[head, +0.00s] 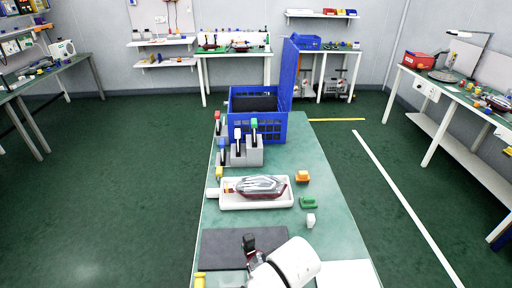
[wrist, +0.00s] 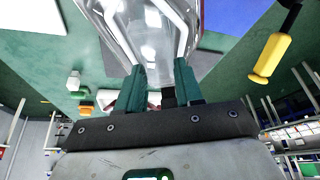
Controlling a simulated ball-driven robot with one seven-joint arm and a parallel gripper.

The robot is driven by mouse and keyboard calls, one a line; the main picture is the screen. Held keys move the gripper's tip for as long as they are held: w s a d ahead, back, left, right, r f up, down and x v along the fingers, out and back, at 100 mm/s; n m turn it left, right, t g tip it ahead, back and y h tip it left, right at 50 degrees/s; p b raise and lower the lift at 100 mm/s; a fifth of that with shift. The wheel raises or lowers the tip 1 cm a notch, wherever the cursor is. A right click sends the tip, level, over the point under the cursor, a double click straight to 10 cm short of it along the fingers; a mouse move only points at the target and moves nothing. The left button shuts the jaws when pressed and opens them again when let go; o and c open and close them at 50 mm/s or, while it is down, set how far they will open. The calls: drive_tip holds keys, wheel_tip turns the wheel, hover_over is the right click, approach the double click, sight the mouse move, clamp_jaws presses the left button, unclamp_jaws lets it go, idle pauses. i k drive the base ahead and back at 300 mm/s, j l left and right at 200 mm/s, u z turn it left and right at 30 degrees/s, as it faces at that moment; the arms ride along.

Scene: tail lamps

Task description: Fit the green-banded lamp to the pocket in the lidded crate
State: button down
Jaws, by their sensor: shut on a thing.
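My gripper (wrist: 160,82) is shut on a clear-lensed lamp (wrist: 150,30) in the wrist view. The lamp's lens reaches out beyond the teal fingers toward the top of that view. I cannot make out a green band on it. In the head view my gripper (head: 250,243) is low over the near end of the bench, and my arm hides most of what it holds. The blue lidded crate (head: 270,128) stands at the bench's far end with its lid (head: 289,75) upright on its right side. Its inside looks dark, and the pocket cannot be told.
A white tray (head: 228,203) holds another clear and dark-red lamp (head: 262,186). A grey stand (head: 250,154) with coloured-topped levers is before the crate. Orange (head: 302,177), green (head: 308,202) and white (head: 310,220) blocks lie right of the tray. A dark mat (head: 217,250) lies nearer.

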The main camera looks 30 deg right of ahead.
sight(290, 52)
drive_tip(key=k+u, duration=0.15)
drive_tip(key=k, duration=0.5)
drive_tip(key=u, duration=1.3)
drive_tip(key=i+j+u, duration=0.1)
drive_tip(key=i+u, duration=0.5)
drive_tip(key=u, duration=0.2)
drive_tip(key=i+l, duration=0.1)
drive_tip(key=i, duration=0.55)
drive_tip(key=i+l+z, duration=0.1)
drive_tip(key=i, duration=0.55)
drive_tip(key=i+l+z, duration=0.1)
drive_tip(key=i+z, duration=0.6)
drive_tip(key=i+j+z, duration=0.3)
drive_tip(key=i, duration=0.2)
drive_tip(key=i+l+z, duration=0.2)
drive_tip(key=i+z, duration=0.25)
drive_tip(key=i+l+z, duration=0.1)
drive_tip(key=i+z, duration=0.2)
drive_tip(key=z, duration=0.2)
drive_tip(key=i+j+z, duration=0.1)
drive_tip(key=i+z, duration=0.45)
drive_tip(key=i, duration=1.2)
drive_tip(key=i+z, duration=0.25)
drive_tip(key=i+j+z, duration=0.15)
drive_tip(key=i+z, duration=0.15)
drive_tip(key=i, duration=0.2)
